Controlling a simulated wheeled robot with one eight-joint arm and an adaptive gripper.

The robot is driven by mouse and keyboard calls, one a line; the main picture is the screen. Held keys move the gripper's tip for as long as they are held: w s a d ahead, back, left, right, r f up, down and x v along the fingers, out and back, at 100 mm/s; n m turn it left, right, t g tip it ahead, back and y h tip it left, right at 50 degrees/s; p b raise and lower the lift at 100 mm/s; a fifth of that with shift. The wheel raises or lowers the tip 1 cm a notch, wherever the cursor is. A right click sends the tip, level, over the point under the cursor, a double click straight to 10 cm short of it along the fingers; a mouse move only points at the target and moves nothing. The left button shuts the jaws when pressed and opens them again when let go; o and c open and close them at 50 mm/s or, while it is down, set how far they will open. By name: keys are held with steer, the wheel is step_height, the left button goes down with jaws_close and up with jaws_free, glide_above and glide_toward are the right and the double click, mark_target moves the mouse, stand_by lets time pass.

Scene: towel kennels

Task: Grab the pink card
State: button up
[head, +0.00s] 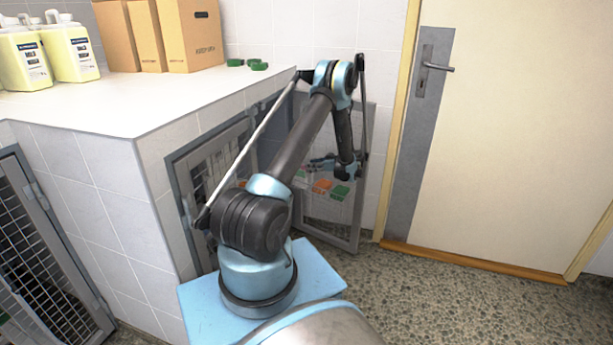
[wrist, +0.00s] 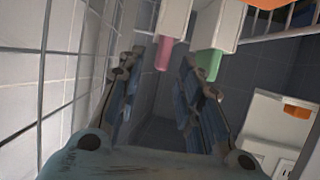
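A pink piece, which looks like the pink card (wrist: 164,54), sticks out from the end of a white holder in the wrist view. A green piece (wrist: 209,64) sticks out of a similar holder just to its right. My gripper (wrist: 164,60) is open, its two fingers apart and empty. The pink piece appears near the fingertips, between them in the picture; I cannot tell the depth gap. In the head view my gripper (head: 322,164) is small and partly hidden by my arm, close to the open mesh door. I cannot make out the pink card there.
Orange (head: 321,186) and green (head: 340,192) cards show at the open mesh door (head: 355,225). A tiled wall runs along the wrist view's left side. The white counter (head: 130,95) holds boxes (head: 190,35) and jugs (head: 72,52). Floor is clear before the closed room door (head: 510,140).

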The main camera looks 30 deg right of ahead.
steer(key=shift+x, duration=1.2)
steer(key=shift+c, duration=0.3)
jaws_close()
steer(key=shift+r, duration=0.15)
